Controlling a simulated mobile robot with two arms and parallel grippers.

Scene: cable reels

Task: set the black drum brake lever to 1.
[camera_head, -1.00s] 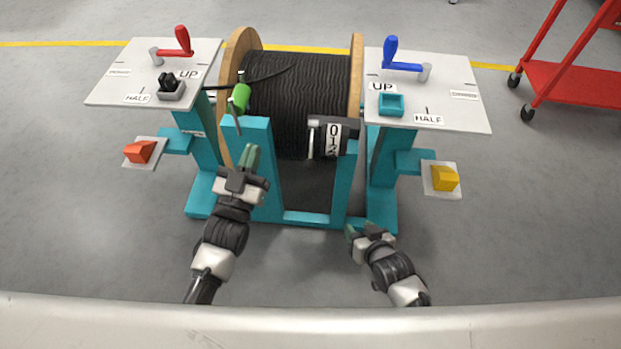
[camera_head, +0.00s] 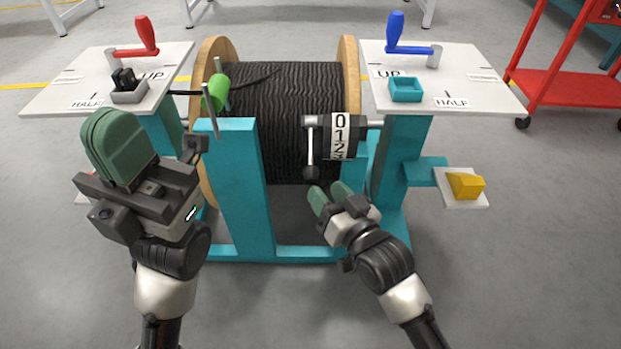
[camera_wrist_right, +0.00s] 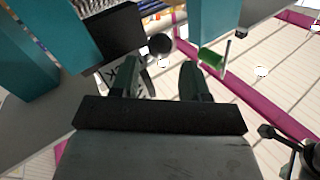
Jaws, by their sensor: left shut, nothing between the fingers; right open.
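My right gripper (camera_head: 331,193) is open just below the knob. In the right wrist view the knob (camera_wrist_right: 160,44) shows just beyond and between the open fingertips, seemingly not gripped. My left gripper (camera_head: 114,142) is shut and empty, left of the stand and close to the camera.
The teal stand (camera_head: 240,190) holds the black cable drum (camera_head: 285,100). A green handle (camera_head: 215,92) is on the left. Side panels carry a red crank (camera_head: 146,38) and a blue crank (camera_head: 396,35). A yellow block (camera_head: 465,186) sits at right. A red cart (camera_head: 565,85) stands beyond.

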